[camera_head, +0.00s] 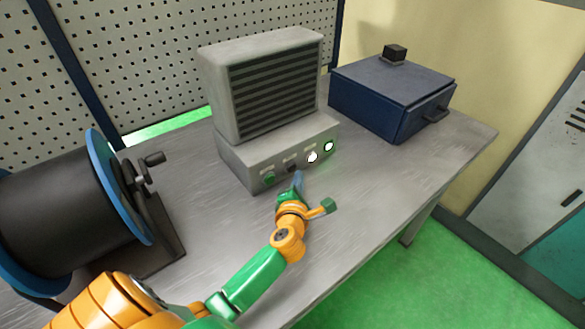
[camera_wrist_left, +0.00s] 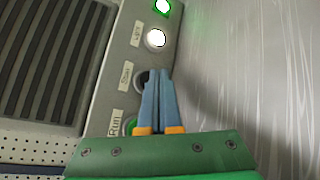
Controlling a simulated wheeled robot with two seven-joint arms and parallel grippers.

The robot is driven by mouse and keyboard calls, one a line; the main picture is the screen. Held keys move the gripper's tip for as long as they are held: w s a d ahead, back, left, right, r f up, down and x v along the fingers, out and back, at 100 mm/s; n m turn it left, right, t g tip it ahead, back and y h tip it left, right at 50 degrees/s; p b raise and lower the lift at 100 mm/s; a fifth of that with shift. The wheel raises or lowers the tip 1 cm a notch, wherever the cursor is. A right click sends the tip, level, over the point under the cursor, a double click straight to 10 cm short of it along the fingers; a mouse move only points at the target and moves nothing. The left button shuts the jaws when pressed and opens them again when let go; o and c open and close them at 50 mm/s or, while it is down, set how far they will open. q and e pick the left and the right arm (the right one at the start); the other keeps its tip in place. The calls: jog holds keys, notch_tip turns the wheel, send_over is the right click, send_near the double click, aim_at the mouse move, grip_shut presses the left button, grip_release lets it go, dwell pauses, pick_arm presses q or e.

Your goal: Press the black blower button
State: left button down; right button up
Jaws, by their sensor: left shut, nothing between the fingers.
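The grey blower (camera_head: 262,85) stands on the table with a row of buttons along its front base. The black button (camera_head: 291,167) sits between a green button (camera_head: 269,179) and a lit white one (camera_head: 312,157). My left gripper (camera_head: 298,178) is shut and empty, with its tips at the panel close to the black button. In the left wrist view, the blue fingers (camera_wrist_left: 157,75) partly cover the black button (camera_wrist_left: 141,79); I cannot tell whether they touch it. The green button (camera_wrist_left: 130,126) is partly hidden behind the fingers. My right gripper is not in view.
A lit green button (camera_head: 329,146) is at the panel's right end. A blue box (camera_head: 385,95) with a handle stands at the back right. A black spool with blue rims (camera_head: 113,185) stands at the left. The table's right front is clear.

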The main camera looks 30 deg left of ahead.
pick_arm(q)
jog(key=shift+a, duration=0.15)
jog(key=shift+w+a+r+p, duration=0.1)
jog(key=shift+a+p, duration=0.05)
jog(key=shift+p, duration=0.15)
jog(key=shift+a, duration=0.15)
jog(key=shift+w+a, duration=0.15)
jog(key=shift+a, duration=0.2)
dwell(0.7)
jog(key=shift+d, duration=0.1)
jog(key=shift+s+d+p, duration=0.25)
jog(key=shift+d+p, duration=0.1)
jog(key=shift+d, duration=0.3)
